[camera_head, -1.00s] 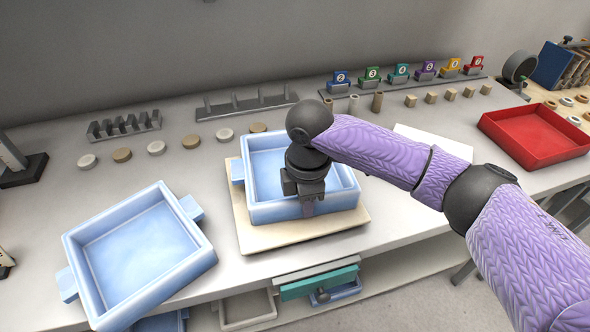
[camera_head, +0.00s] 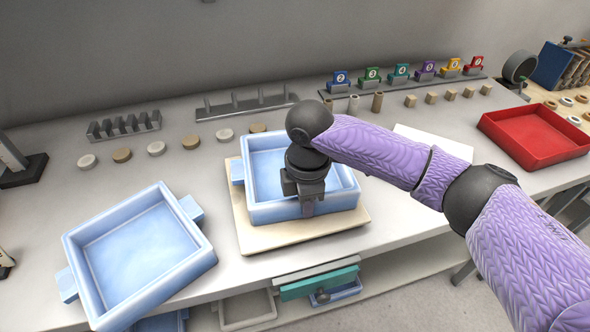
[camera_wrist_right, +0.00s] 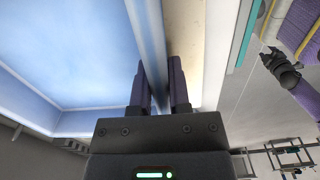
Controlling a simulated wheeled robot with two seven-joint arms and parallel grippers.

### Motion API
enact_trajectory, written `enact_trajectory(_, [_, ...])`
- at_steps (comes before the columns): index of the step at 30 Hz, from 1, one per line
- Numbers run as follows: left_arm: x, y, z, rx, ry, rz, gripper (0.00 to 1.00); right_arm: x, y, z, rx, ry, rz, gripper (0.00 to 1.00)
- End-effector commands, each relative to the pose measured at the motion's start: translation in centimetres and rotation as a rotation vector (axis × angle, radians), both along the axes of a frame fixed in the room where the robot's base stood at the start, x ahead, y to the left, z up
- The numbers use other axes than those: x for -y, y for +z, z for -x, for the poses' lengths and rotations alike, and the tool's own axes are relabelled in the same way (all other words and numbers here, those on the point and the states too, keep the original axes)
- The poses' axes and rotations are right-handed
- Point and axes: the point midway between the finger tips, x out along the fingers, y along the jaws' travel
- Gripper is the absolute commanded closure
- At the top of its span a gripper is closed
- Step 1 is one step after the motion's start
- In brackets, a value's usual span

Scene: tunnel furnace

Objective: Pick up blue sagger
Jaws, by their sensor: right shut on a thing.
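A blue sagger (camera_head: 262,165), a square open tray with side tabs, stands on a beige board (camera_head: 245,232) in the middle of the table. A second blue sagger (camera_head: 140,250) lies at the left near the front edge. My right gripper (camera_head: 308,208) points down at the front wall of the middle sagger and is shut on that wall. In the right wrist view its fingers (camera_wrist_right: 160,85) are either side of the wall (camera_wrist_right: 148,40). The sagger appears to rest on the board. My left gripper is not seen in the head view.
A red tray (camera_head: 535,135) stands at the right. Several round discs (camera_head: 157,148) and racks (camera_head: 247,105) line the back, with numbered coloured tags (camera_head: 400,73) behind. A teal drawer front (camera_head: 320,283) shows below the table edge.

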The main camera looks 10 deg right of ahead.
Motion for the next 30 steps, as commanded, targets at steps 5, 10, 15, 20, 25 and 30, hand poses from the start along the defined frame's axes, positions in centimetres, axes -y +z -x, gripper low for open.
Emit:
enact_trajectory(5, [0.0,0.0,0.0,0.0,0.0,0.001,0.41,0.0,0.0,0.0,0.001,0.0,-0.001,1.0])
enact_trajectory(10, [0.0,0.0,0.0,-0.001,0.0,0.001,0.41,0.0,0.1,-0.1,0.004,0.0,-0.002,1.0])
enact_trajectory(15, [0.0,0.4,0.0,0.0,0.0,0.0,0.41,0.0,0.8,-0.1,0.005,0.0,-0.002,1.0])
enact_trajectory(20, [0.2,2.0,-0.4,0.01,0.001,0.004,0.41,-0.1,4.8,-0.2,0.01,-0.001,-0.003,1.0])
enact_trajectory(25, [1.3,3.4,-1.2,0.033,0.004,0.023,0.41,0.0,8.5,-0.1,0.007,0.0,-0.002,1.0])
enact_trajectory(30, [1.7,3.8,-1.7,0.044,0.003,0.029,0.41,-0.1,9.6,0.1,0.003,0.006,-0.002,1.0])
